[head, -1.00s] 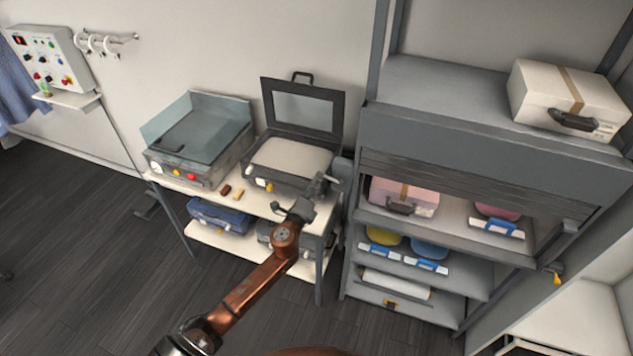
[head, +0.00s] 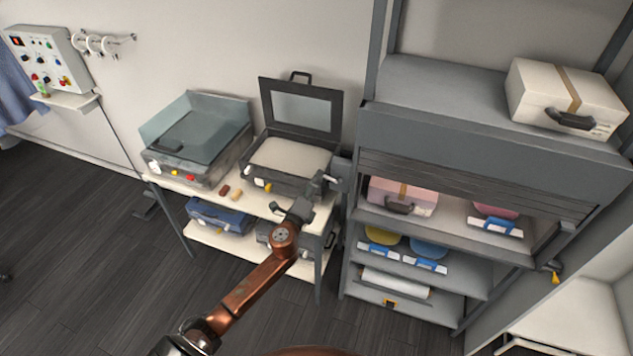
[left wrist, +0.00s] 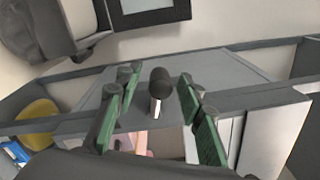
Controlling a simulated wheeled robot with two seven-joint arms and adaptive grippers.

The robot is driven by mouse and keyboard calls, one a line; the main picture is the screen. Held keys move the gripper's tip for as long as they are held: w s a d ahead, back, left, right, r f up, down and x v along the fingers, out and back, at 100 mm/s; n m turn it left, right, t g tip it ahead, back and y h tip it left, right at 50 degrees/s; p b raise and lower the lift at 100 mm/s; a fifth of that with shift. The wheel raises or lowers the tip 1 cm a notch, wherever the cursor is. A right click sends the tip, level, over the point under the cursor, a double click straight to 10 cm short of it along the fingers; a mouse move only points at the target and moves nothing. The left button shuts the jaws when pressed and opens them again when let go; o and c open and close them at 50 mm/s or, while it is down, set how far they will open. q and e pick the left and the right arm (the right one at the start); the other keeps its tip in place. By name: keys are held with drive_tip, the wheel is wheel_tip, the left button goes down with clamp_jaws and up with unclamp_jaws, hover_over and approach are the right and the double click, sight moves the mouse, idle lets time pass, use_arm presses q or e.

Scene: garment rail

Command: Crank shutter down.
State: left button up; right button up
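The shutter (head: 470,184) is a dark slatted curtain under the grey housing of the shelving unit (head: 490,140). It is lowered only a little, and the compartment below stands open. The crank's dark round knob (left wrist: 160,82) on a pale metal stem shows in the left wrist view. My left gripper (head: 316,188) is at the left side of the unit. Its green-padded fingers (left wrist: 158,98) are apart, with the knob between them in the picture; I see no contact. The crank arm is mostly hidden. My right gripper is out of view.
The compartment under the shutter holds a pink case (head: 403,196) and a blue-white tray (head: 495,226). A table with an open dark case (head: 295,150) and a glass-lidded appliance (head: 195,140) stands close left of the unit. A cream case (head: 565,98) is on top.

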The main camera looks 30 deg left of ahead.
use_arm(q)
drive_tip(key=s+d, duration=0.1)
drive_tip(key=s, duration=1)
drive_tip(key=shift+s+d+f, duration=0.15)
drive_tip(key=shift+s+d, duration=0.05)
drive_tip(key=shift+s, duration=0.2)
